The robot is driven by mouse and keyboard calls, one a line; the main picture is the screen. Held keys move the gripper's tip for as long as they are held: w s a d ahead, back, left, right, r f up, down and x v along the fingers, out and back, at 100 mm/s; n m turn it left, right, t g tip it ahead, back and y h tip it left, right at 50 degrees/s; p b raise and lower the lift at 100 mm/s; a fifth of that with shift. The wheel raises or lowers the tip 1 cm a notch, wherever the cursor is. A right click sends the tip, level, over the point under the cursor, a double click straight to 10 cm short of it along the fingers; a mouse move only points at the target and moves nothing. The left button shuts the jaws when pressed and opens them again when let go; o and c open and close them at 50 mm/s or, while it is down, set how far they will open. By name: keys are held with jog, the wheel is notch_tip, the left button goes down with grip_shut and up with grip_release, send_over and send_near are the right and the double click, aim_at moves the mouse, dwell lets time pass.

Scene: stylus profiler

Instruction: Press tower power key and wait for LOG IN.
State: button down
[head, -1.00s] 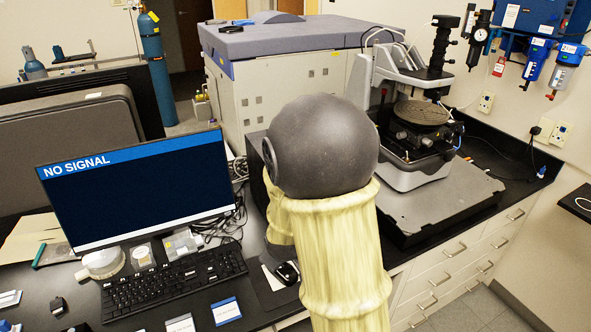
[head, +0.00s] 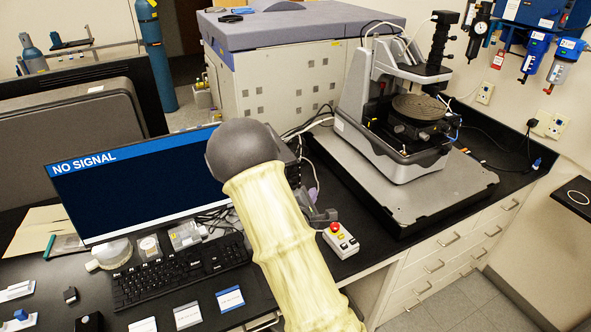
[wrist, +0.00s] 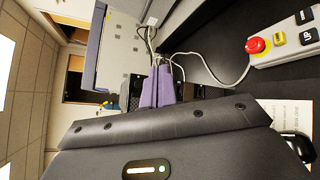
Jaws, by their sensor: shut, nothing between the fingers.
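The monitor (head: 140,185) stands at the left of the head view and reads NO SIGNAL on a dark screen. My gripper (wrist: 163,70) shows in the wrist view with its purple fingers together and nothing between them. A dark perforated case, perhaps the tower (wrist: 132,92), shows just behind the fingers; I cannot tell the gap. In the head view my arm covers most of that spot, and only a dark strip shows beside it. No power key can be made out in either view.
A control box (head: 341,240) with a red button sits right of my arm; it also shows in the wrist view (wrist: 286,46). The profiler (head: 390,120) stands on a grey slab (head: 440,192). A keyboard (head: 180,275) lies before the monitor. Cables run behind my gripper.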

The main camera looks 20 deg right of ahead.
aim_at(295, 170)
jog(key=shift+w, duration=0.1)
jog(key=shift+w+a+p, duration=0.15)
jog(key=shift+w+p, duration=0.55)
jog(key=shift+w, duration=3.6)
jog(key=shift+w, duration=0.15)
jog(key=shift+w, duration=0.3)
jog(key=shift+w+p, duration=0.35)
jog(key=shift+p, duration=0.05)
jog(key=shift+s, duration=0.8)
